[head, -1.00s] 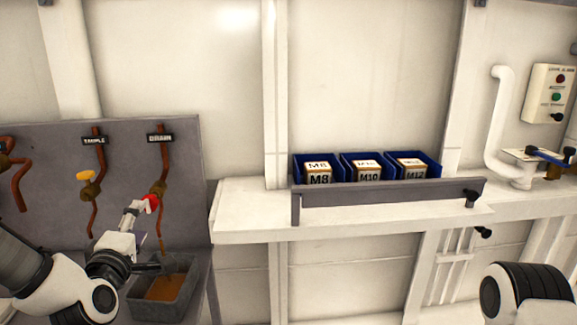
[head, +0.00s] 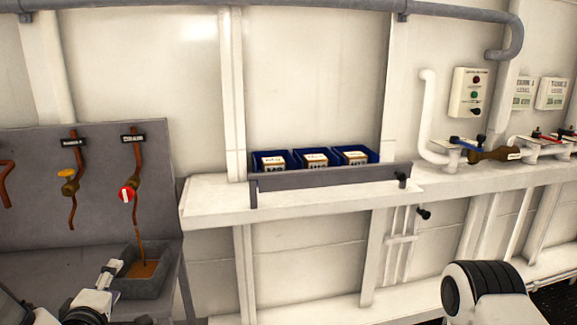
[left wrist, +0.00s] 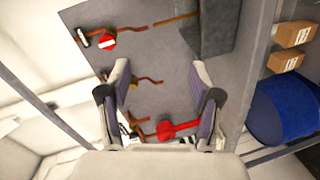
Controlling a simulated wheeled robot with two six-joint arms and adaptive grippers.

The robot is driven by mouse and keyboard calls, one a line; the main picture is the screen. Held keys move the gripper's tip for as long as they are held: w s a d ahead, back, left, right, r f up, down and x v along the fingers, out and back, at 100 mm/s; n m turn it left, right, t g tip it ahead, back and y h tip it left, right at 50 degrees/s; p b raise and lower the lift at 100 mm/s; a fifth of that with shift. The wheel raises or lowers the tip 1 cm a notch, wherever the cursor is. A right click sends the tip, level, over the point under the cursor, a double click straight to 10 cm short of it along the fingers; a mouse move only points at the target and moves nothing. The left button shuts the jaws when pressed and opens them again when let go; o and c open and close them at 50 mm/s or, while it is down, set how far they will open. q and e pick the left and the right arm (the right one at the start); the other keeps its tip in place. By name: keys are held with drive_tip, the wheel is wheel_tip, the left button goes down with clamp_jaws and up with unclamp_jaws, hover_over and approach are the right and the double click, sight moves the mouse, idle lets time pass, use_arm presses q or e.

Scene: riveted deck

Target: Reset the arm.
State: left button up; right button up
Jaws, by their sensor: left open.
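My left gripper (head: 108,273) is low at the left in the head view, below the drain valve and beside the grey drip tray. In the left wrist view its two fingers (left wrist: 160,88) are spread apart with nothing between them. The drain valve's red handle (head: 127,194) is on a copper pipe on the grey panel, apart from the gripper. A brown stream falls from this pipe into the tray (head: 155,287), which holds brown liquid. My right arm shows in part at the lower right of the head view; its gripper is out of frame.
The sample valve with a yellow handle (head: 66,174) is left of the drain. Three blue bins (head: 268,154) with boxes stand behind a grey rail (head: 330,185) on the white shelf. Valves and pipes (head: 490,153) line the right.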

use_arm(q)
drive_tip(key=s+d+f+m+g+h, duration=0.1)
drive_tip(key=s+d+f+m+g, duration=0.2)
drive_tip(key=f, duration=0.6)
drive_tip(key=s+d+f+m+g+h, duration=0.1)
drive_tip(key=s+d+f+g, duration=0.1)
drive_tip(key=s+f, duration=0.5)
drive_tip(key=s+d+f+m+g+h, duration=0.1)
drive_tip(key=s+d+f+m+g, duration=0.2)
drive_tip(key=f, duration=0.7)
drive_tip(key=s+d+f+m+g, duration=0.1)
drive_tip(key=s+f+m+g, duration=0.3)
drive_tip(key=s, duration=0.4)
drive_tip(key=s+d+f+m+g, duration=0.2)
drive_tip(key=s+m, duration=0.4)
drive_tip(key=s, duration=0.3)
wheel_tip(320, 180, down, 3)
drive_tip(key=shift+s+r+g+h+p, duration=0.1)
drive_tip(key=shift+s+g+h+p, duration=0.25)
drive_tip(key=shift+g, duration=0.55)
drive_tip(key=shift+w, duration=0.1)
